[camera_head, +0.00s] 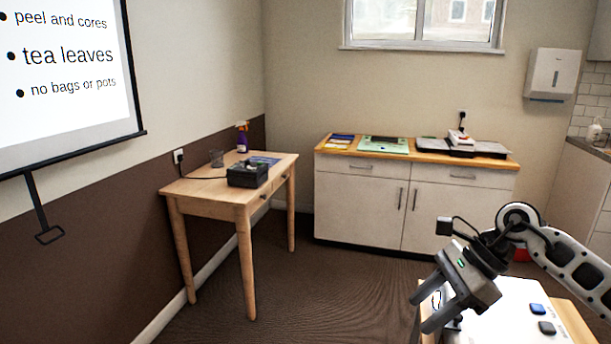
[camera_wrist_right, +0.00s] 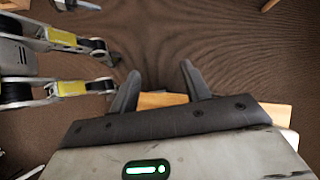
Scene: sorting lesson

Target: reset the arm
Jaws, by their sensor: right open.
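My right gripper (camera_head: 420,313) is at the lower right of the head view, on the arm that comes in from the right edge. Its two grey fingers are apart with nothing between them, and they point down and to the left. It is in front of and above the left part of a small table with a white top (camera_head: 505,300). In the right wrist view the open fingers (camera_wrist_right: 157,82) show over the brown floor and a wooden edge (camera_wrist_right: 162,100). My left gripper does not show in the head view.
A wooden table (camera_head: 205,190) with a black box (camera_head: 248,174) stands at the left. A cabinet (camera_head: 360,200) stands at the back wall. The floor (camera_head: 330,300) between is clear.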

